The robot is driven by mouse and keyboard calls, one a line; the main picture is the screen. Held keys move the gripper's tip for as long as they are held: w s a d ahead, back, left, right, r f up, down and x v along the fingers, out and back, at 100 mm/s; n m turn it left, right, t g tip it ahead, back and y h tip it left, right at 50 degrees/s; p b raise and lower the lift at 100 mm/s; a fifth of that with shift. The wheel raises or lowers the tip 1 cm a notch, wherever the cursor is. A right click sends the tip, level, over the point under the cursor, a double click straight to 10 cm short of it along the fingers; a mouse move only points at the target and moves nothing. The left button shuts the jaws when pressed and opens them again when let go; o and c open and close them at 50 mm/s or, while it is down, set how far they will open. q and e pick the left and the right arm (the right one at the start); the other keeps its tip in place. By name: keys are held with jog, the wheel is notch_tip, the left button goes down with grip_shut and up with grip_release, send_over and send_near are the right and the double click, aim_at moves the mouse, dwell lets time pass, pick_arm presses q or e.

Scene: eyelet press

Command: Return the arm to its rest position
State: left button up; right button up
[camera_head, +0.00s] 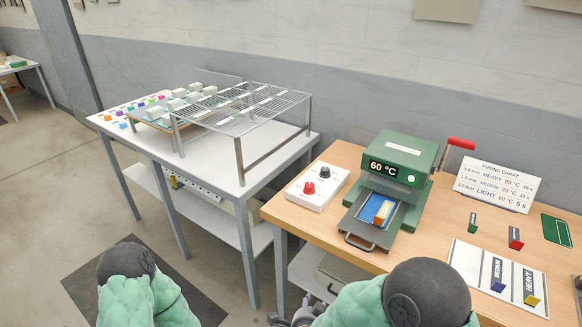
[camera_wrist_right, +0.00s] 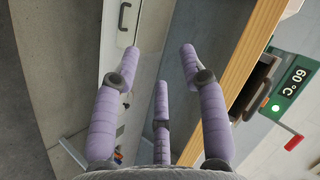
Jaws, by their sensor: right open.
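My right gripper (camera_head: 292,317) is only partly visible at the bottom of the head view, low beside the front edge of the wooden table (camera_head: 345,251). In the right wrist view its purple-padded fingers (camera_wrist_right: 160,62) are spread with nothing between them. My right arm's green sleeve and dark joint hide part of the table front. My left arm shows only as a green sleeve at the lower left; its gripper is out of view. The green press (camera_head: 402,165) reads 60 °C; its tray is out, with an orange and white piece (camera_head: 383,212) on a blue pad.
A control box (camera_head: 318,187) with red and black knobs stands left of the press. A red lever (camera_head: 461,143) sticks out to its right. A fusing chart (camera_head: 495,185) and a MEDIUM/HEAVY board (camera_head: 470,258) are at right. A grey table (camera_head: 245,187) with a wire rack stands left.

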jog(key=s+d+f+n+g+y, duration=0.2)
jog(key=s+f+n+g, duration=0.3)
jog(key=s+f, duration=0.3)
jog(key=s+d+f+n+g+y, duration=0.1)
jog(key=s+f+n+g+y, duration=0.3)
jog(key=s+f, duration=0.5)
notch_tip(320, 180, down, 4)
jog(key=shift+s+d+r+n+g+y, duration=0.1)
jog(key=shift+s+d+n+g+y, duration=0.25)
jog(key=shift+n+g, duration=0.6)
jog(key=shift+w, duration=0.1)
